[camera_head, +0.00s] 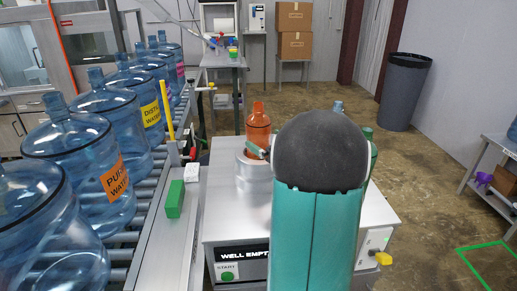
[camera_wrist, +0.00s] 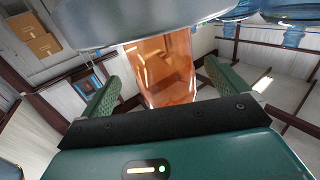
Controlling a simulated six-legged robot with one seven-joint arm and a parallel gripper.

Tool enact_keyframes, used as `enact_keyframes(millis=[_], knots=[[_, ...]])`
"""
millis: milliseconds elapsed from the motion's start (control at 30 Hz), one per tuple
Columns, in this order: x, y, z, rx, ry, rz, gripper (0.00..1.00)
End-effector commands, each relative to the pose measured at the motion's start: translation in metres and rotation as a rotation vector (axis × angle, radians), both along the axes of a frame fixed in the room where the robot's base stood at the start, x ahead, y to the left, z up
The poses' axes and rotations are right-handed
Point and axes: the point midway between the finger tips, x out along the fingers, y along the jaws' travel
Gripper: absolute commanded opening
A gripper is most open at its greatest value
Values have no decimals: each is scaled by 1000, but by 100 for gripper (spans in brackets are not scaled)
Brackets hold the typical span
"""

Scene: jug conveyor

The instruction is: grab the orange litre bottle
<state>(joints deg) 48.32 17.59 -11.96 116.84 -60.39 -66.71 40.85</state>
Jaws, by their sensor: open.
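The orange litre bottle (camera_head: 258,122) stands upright on a round silver pedestal (camera_head: 252,172) on the metal cabinet. My dark-capped teal arm covers part of the cabinet and the bottle's right side in the head view. In the wrist view, which is turned upside down, the orange bottle (camera_wrist: 162,68) shows between the two green fingers of my gripper (camera_wrist: 158,78). The fingers are spread, one on each side, with a gap to the bottle. The pedestal's grey side fills the top of that view.
Large blue jugs (camera_head: 78,135) line the roller conveyor (camera_head: 150,190) at left. A blue bottle (camera_head: 338,106) and a green bottle (camera_head: 367,134) are partly hidden behind my arm. A grey bin (camera_head: 402,90) stands back right.

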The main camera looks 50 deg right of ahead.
Motion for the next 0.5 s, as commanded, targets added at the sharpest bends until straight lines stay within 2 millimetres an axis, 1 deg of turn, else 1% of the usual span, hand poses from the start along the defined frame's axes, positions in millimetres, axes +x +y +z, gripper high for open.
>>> enact_keyframes(millis=[100, 233, 333, 467, 500], knots=[[21, 3, -1, 0, 1, 6, 99], [39, 0, -1, 0, 1, 4, 99], [43, -1, 0, 0, 1, 3, 99], [43, -1, 0, 0, 1, 3, 99], [43, -1, 0, 0, 1, 3, 97]])
